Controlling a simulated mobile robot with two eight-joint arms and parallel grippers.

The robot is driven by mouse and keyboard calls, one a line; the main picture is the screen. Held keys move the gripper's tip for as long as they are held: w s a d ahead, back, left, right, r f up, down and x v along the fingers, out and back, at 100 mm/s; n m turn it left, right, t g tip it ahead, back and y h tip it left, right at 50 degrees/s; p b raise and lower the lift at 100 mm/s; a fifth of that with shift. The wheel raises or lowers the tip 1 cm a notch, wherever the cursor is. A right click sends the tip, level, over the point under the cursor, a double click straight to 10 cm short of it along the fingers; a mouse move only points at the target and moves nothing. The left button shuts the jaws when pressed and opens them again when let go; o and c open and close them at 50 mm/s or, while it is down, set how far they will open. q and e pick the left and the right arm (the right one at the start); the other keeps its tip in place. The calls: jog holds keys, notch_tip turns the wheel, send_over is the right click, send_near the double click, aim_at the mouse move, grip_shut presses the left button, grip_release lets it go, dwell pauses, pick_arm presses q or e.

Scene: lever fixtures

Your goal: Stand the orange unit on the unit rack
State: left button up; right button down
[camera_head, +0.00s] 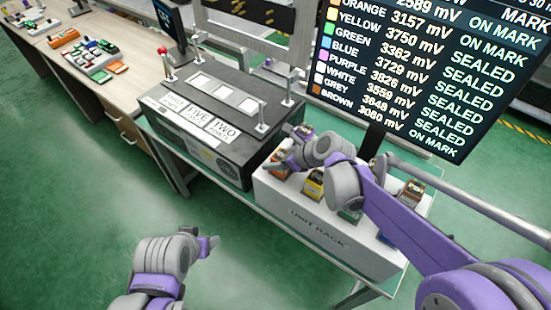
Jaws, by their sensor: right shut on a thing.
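The unit rack (325,232) is a long white box with its name on the front, standing on the table. My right gripper (289,150) is at the rack's left end, shut on the orange unit (278,166). The unit is partly hidden by the gripper and is at the rack's top. I cannot tell whether it rests on the rack or is just above it. My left gripper (212,243) is over the floor in front of the table, away from the rack. I cannot make out whether its jaws are open.
A yellow unit (313,186) and a green unit (349,213) stand on the rack, with others farther right. A dark lever fixture (222,125) stands left of the rack. A large screen (430,70) rises behind. My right arm crosses above the rack.

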jog(key=shift+f, duration=0.15)
jog(key=shift+c, duration=0.8)
grip_release()
jog(key=shift+s+d+r, duration=0.1)
jog(key=shift+r, duration=0.3)
jog(key=v, duration=1.1)
jog(key=shift+s+d, duration=0.2)
jog(key=shift+d, duration=0.05)
jog(key=shift+r, duration=0.1)
